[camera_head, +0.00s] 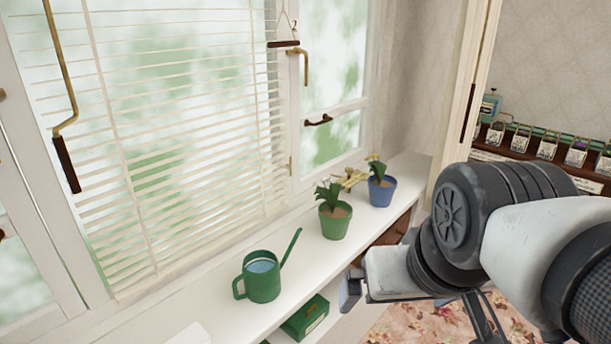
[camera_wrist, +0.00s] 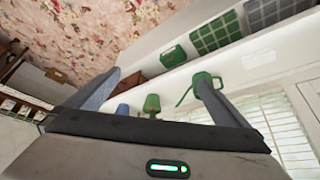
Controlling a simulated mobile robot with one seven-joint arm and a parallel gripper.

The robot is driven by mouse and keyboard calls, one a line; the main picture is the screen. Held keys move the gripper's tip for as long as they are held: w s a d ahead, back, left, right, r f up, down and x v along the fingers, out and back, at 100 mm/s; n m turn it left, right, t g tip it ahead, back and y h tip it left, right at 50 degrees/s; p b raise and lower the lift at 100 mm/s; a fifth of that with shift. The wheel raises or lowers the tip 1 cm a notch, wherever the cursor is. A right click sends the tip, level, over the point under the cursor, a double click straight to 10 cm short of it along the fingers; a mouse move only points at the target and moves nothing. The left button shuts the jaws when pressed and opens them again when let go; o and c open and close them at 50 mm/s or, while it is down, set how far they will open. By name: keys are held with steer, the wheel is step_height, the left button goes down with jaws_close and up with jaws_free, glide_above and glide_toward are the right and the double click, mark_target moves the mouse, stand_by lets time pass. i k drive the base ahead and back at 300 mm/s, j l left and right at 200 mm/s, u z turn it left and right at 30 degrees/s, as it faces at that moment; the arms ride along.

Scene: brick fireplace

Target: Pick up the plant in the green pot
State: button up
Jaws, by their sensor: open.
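The plant in the green pot (camera_head: 335,222) stands upright on the white windowsill (camera_head: 225,315), with leaves above the rim. In the wrist view, the green pot (camera_wrist: 152,103) shows between the spread fingers of my gripper (camera_wrist: 157,80), beyond them and partly cut off by the gripper body. My gripper is open and empty. In the head view, part of it (camera_head: 352,287) shows to the right of and below the green pot, apart from it; the arm hides much of the rest.
A blue pot with a plant (camera_head: 381,192) stands just behind and right of the green pot. A green watering can (camera_head: 262,282) stands to the left, its spout pointing toward the green pot. A green box (camera_head: 305,318) sits below the sill. Window blinds (camera_head: 180,130) rise behind.

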mark_target(335, 215)
steer(key=i+l+u, duration=0.1)
steer(key=u, duration=0.3)
steer(key=i+l+u, duration=0.15)
steer(key=u, duration=0.25)
steer(key=l+u, duration=0.25)
steer(key=u, duration=0.15)
steer(key=i+l+u, duration=0.1)
steer(key=l, duration=0.3)
steer(key=i+l, duration=0.15)
steer(key=l, duration=0.3)
steer(key=i+l+u, duration=0.15)
steer(key=l, duration=0.65)
steer(key=i+u, duration=0.05)
